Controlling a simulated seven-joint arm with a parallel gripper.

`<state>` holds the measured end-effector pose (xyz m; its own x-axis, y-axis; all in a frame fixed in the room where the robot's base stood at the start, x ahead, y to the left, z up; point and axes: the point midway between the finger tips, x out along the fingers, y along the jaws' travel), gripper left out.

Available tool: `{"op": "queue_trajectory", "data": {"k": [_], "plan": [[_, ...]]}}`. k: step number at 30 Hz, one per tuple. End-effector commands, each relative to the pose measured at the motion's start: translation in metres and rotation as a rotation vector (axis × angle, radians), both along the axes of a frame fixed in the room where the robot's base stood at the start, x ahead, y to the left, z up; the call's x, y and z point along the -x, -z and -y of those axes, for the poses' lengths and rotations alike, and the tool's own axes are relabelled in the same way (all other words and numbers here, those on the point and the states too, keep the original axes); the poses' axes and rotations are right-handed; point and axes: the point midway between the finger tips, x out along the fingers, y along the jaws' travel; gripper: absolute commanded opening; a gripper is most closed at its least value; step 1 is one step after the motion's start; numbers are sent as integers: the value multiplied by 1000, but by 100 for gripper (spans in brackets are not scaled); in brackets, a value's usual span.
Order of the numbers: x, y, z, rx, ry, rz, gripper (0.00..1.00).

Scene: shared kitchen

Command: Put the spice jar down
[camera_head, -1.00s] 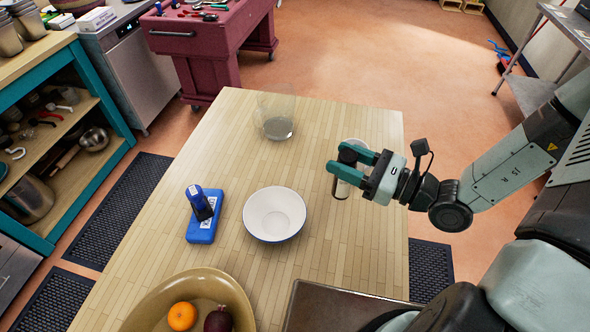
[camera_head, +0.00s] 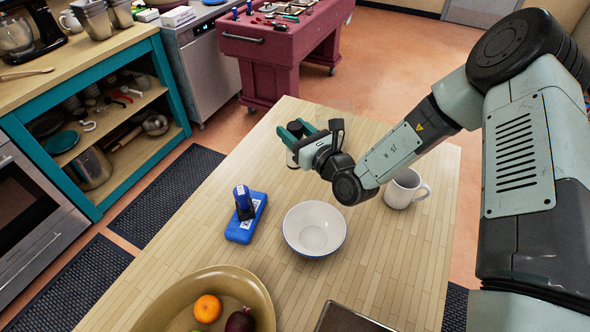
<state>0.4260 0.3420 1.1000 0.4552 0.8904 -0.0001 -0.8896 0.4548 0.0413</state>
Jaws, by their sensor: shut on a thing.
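My gripper (camera_head: 290,138) is shut on the spice jar (camera_head: 292,160). The jar has a dark lid and a pale body, and the fingers cover much of it. It hangs roughly upright over the far part of the wooden table (camera_head: 390,265), beyond the white bowl. I cannot tell whether its base touches the table.
A white bowl (camera_head: 314,229) stands mid-table, with a blue device on a blue box (camera_head: 246,222) left of it. A white mug (camera_head: 405,188) stands right, close to my arm. A large tan bowl (camera_head: 260,290) with fruit is in front. Bare tabletop lies around the white bowl.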

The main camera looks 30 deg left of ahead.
Motion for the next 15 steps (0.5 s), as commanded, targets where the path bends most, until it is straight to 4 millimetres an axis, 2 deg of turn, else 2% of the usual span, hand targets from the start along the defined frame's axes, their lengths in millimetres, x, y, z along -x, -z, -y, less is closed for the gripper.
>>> {"op": "queue_trajectory", "data": {"k": [1, 4, 11, 15], "plan": [[0, 12, 0, 0, 1, -4, 7], [0, 29, 0, 0, 0, -1, 7], [0, 47, 0, 0, -1, 1, 7], [1, 68, 0, 1, -1, -2, 7]]}}
